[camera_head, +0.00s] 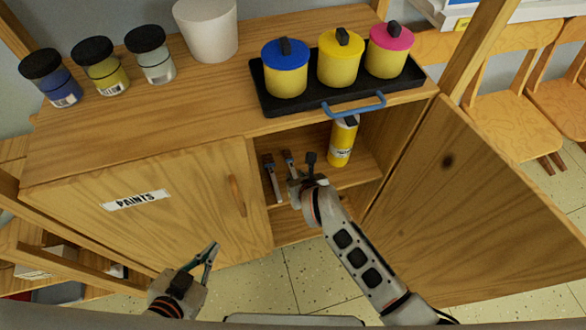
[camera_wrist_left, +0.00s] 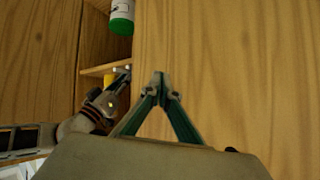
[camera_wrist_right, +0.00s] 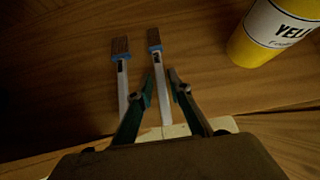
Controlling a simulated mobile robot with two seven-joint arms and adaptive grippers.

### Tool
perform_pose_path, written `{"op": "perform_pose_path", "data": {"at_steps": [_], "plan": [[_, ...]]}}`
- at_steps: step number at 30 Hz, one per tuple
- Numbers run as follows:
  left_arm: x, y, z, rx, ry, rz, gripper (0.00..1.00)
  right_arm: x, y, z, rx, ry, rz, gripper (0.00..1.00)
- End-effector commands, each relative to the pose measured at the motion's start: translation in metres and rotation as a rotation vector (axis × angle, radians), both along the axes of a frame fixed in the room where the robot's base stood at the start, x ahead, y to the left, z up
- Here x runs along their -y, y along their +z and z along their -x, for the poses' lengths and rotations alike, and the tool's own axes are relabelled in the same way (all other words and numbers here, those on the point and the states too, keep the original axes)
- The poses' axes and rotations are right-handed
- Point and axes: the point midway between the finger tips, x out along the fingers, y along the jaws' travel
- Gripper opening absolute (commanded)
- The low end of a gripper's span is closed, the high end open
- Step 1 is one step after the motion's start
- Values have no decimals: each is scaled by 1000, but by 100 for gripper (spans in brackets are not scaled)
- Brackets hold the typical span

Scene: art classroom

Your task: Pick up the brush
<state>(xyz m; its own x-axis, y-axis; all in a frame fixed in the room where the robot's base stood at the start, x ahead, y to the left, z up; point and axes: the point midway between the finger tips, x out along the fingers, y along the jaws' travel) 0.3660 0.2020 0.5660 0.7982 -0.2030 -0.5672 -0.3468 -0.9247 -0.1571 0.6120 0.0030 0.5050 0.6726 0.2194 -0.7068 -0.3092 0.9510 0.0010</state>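Two flat brushes lie side by side on the shelf inside the open cabinet, with brown bristles, blue bands and pale handles. The left brush (camera_head: 272,180) also shows in the right wrist view (camera_wrist_right: 122,85). The right brush (camera_head: 287,158) lies beside it; in the right wrist view (camera_wrist_right: 157,60) its handle runs between my fingers. My right gripper (camera_head: 301,172) is open, its fingers on either side of that handle (camera_wrist_right: 160,80); contact is not clear. My left gripper (camera_head: 214,246) is empty with its fingertips together, in front of the closed cabinet door; it also shows in the left wrist view (camera_wrist_left: 158,78).
A yellow bottle (camera_head: 342,142) stands on the shelf right of the brushes. The closed door (camera_head: 150,225) labelled PAINTS is left of the opening, the open door (camera_head: 470,200) right. A black tray (camera_head: 262,98) with lidded pots, several jars and a white container (camera_head: 207,30) stand on top.

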Motion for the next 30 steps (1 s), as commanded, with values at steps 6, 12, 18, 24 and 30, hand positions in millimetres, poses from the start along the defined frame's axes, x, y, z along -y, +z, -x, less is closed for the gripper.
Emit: {"op": "perform_pose_path", "data": {"at_steps": [6, 12, 18, 24, 30], "plan": [[0, 1, 0, 1, 0, 0, 0, 0, 0, 0, 0, -1, 1, 0], [0, 0, 0, 0, 0, 0, 0, 0, 0, 0, 0, 0, 1, 0], [0, 4, -2, 7, 0, -1, 0, 1, 11, -1, 3, -1, 0, 0], [-2, 10, -5, 16, 3, -5, 0, 0, 51, -3, 10, 0, 0, 0], [-6, 5, 3, -3, 11, -11, 0, 0, 85, -2, 8, -1, 0, 0]]}}
